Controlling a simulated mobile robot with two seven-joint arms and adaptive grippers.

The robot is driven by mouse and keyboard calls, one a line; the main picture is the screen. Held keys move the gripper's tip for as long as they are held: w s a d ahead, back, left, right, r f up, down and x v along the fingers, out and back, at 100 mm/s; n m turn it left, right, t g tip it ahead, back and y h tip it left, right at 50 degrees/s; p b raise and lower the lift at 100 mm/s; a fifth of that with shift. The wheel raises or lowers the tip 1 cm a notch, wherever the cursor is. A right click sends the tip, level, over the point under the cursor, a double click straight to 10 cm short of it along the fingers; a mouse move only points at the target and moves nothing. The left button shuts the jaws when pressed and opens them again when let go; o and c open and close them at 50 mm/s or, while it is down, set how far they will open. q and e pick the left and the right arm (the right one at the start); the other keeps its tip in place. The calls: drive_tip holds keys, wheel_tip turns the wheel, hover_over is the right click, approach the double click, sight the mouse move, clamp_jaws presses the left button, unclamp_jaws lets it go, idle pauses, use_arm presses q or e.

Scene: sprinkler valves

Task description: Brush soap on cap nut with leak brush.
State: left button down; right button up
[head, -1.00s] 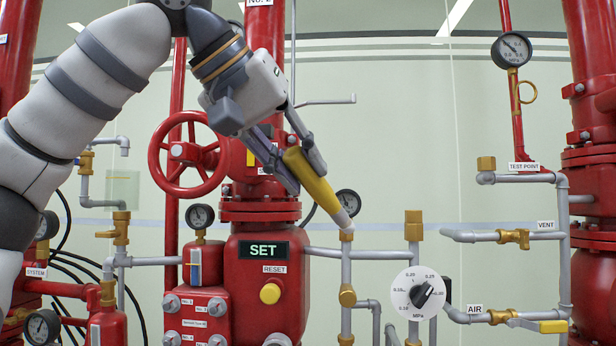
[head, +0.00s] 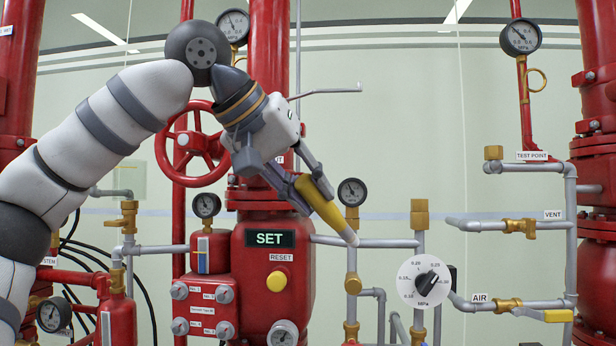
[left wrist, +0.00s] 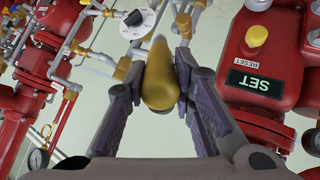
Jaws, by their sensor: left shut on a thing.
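My left gripper (head: 312,192) is shut on the leak brush (head: 328,210), which has a yellow handle and a pale tip. The brush slants down to the right; in the left wrist view its handle (left wrist: 159,85) lies between the two fingers. A similar taller brass cap (head: 419,212) stands to the right. My right gripper is not in view.
A red valve body with a SET display (head: 270,238) and a red handwheel (head: 191,146) stand left of the brush. A white dial (head: 424,281) sits lower right. Grey pipes with brass valves run at right. A small gauge (head: 351,192) is close behind the brush.

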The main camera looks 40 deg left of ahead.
use_arm(q)
drive_tip(key=w+a+f, duration=0.2)
drive_tip(key=w+f, duration=0.2)
drive_tip(key=f, duration=0.1)
drive_tip(key=shift+w+a, duration=0.2)
drive_tip(key=shift+a, duration=0.15)
idle(1.4)
drive_tip(key=s+d+r, duration=0.5)
drive_tip(key=s+r, duration=0.3)
drive_tip(key=r, duration=0.2)
drive_tip(key=shift+s+d, duration=0.15)
drive_tip(key=shift+s, duration=0.15)
idle(0.5)
